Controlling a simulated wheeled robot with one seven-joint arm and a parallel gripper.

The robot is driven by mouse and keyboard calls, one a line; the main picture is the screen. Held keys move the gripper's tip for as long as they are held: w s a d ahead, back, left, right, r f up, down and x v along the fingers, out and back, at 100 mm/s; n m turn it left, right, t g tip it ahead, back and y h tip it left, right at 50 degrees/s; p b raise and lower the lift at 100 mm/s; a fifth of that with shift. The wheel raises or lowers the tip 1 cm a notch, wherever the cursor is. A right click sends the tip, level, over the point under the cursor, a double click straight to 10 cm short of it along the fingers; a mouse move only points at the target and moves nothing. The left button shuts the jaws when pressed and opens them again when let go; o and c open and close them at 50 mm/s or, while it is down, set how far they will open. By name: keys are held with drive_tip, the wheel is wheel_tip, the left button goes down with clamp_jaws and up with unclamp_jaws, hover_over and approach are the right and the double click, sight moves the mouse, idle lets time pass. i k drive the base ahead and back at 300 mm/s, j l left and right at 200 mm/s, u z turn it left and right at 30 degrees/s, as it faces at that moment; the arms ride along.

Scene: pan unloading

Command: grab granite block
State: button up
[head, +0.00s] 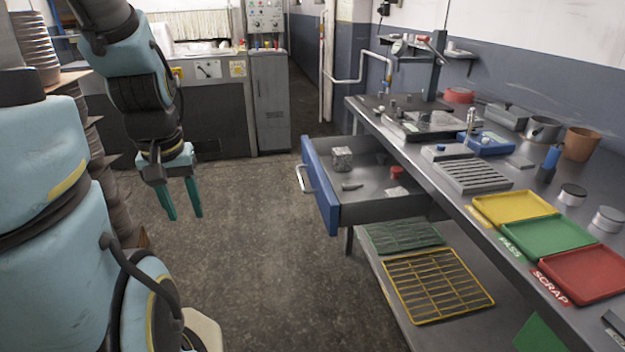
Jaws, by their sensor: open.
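The granite block (342,158) looks like a small speckled grey cube. It sits inside the open drawer (325,204), near the drawer's back left part. My gripper (184,218) hangs over the floor to the left of the drawer, pointing down, with its two green fingers apart and nothing between them. A clear gap of floor lies between my gripper and the drawer's blue front. The block's top and near sides show; its underside is hidden.
The drawer also holds a small grey piece (352,186) and a red piece (396,172). The drawer's handle (304,179) sticks out to the left. The workbench (440,178) above carries yellow, green and red trays (583,275) and tools. Open floor (250,260) lies left of the drawer.

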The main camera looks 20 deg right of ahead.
sight(341, 155)
drive_tip(key=i+l, duration=0.7)
drive_tip(key=i, duration=0.1)
